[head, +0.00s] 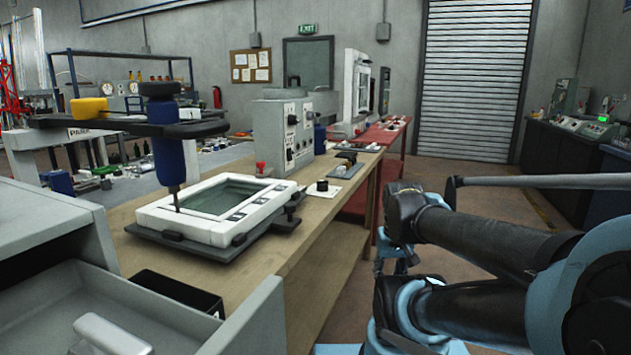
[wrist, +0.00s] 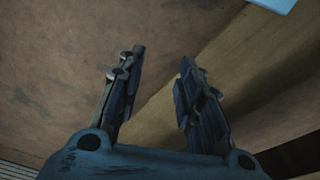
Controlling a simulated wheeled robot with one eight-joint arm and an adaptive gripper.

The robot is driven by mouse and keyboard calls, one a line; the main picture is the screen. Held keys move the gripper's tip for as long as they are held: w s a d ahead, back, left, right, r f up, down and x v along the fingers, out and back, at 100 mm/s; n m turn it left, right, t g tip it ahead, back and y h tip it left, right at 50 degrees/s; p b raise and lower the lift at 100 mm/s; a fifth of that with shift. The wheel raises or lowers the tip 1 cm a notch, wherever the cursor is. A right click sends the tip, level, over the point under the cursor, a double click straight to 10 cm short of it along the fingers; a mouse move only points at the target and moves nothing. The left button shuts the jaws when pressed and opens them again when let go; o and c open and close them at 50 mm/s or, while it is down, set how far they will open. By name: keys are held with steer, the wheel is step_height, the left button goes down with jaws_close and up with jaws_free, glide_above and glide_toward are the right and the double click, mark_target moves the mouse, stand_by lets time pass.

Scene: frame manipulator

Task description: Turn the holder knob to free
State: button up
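A white rectangular frame (head: 158,212) with a greenish pane lies in a black holder (head: 200,247) on the wooden bench. Dark clamp parts sit along the holder's right side. A black round knob (head: 322,186) stands on a small white plate just right of the frame; I cannot tell its setting, nor surely whether it is the holder knob. My gripper (wrist: 162,57) is open and empty in the wrist view, its two fingers apart over the floor and a wooden surface. No knob shows there. In the head view my arm is right of the bench, apart from the frame.
A blue driver tool (head: 167,145) hangs upright in a black arm over the frame's left corner. An open grey drawer (head: 150,325) is at front left. A grey control box (head: 283,133) stands behind the frame. Open floor lies right of the bench.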

steer(key=shift+w, duration=0.2)
steer(key=shift+o, duration=1)
steer(key=o, duration=0.4)
step_height(320, 180, up, 2)
steer(key=shift+a, duration=0.1)
steer(key=shift+c, duration=0.2)
step_height(320, 180, up, 28)
steer(key=n+g, duration=0.2)
steer(key=n, duration=1.4)
glide_above(322, 185)
steer(key=w, duration=0.1)
steer(key=f, duration=1.6)
steer(key=shift+w+f, duration=0.2)
steer(key=shift+w, duration=0.2)
